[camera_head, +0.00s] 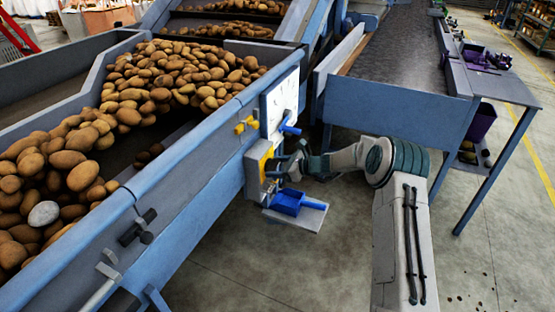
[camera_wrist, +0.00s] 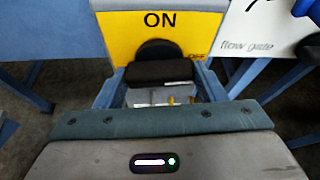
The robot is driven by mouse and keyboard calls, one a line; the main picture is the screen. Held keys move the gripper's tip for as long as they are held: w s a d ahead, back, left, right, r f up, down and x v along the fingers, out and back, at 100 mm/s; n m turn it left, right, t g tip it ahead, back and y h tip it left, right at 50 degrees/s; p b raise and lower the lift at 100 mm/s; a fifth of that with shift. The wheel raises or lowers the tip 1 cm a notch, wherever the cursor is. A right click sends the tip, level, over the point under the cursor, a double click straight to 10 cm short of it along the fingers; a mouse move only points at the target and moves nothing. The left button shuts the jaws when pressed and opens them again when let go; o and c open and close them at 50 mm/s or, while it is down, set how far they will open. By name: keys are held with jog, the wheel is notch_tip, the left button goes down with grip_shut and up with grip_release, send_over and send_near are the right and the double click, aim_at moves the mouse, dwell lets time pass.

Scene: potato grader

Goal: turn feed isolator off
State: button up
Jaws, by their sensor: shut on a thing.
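The feed isolator is a yellow plate (camera_wrist: 130,40) on the blue side of the potato hopper, with "ON" printed at its top and smaller lettering at its right. In the head view the yellow plate (camera_head: 265,160) shows just left of my gripper. A black rotary handle (camera_wrist: 160,72) stands out from the plate. My gripper (camera_wrist: 160,88) is shut on this handle, with one finger at each side of it. In the head view my gripper (camera_head: 277,166) reaches the plate from the right and hides most of the handle.
A white flow gate panel (camera_wrist: 280,28) with a blue lever (camera_head: 290,128) is mounted close above and to the right. A blue scoop (camera_head: 287,202) sits on a small shelf below. The hopper (camera_head: 170,180) holds many potatoes. Open floor lies below my arm.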

jog(key=shift+d+m+p, duration=0.1)
jog(key=shift+m+p, duration=0.3)
jog(key=shift+p, duration=0.1)
jog(key=o, duration=1)
jog(key=v, duration=1.3)
jog(key=shift+d+r+b, duration=0.15)
jog(key=shift+d+b, duration=0.15)
jog(key=shift+d, duration=0.1)
